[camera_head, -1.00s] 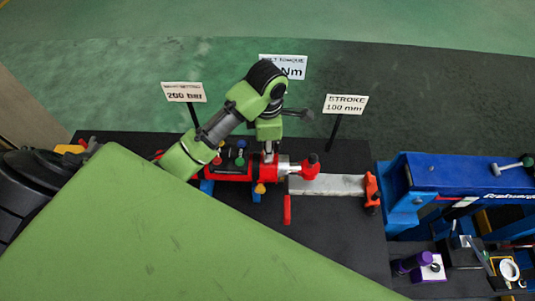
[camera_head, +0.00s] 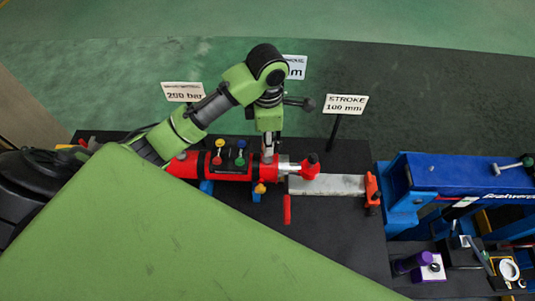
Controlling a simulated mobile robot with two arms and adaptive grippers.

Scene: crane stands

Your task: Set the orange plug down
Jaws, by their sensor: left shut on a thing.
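My left gripper (camera_head: 268,152) points straight down over the right part of a red cylinder (camera_head: 229,170). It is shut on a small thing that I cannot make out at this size. A small orange piece (camera_head: 260,188) shows at the near side of the cylinder, just below the gripper in the picture. I cannot tell whether it is the orange plug or whether it touches the gripper. My right gripper is not in view.
Several coloured knobs (camera_head: 239,160) stand on the cylinder beside the gripper. A red handle (camera_head: 287,209) lies in front, on the dark table (camera_head: 340,225). Signs such as the stroke sign (camera_head: 346,104) stand behind. A blue press frame (camera_head: 460,178) is at the right.

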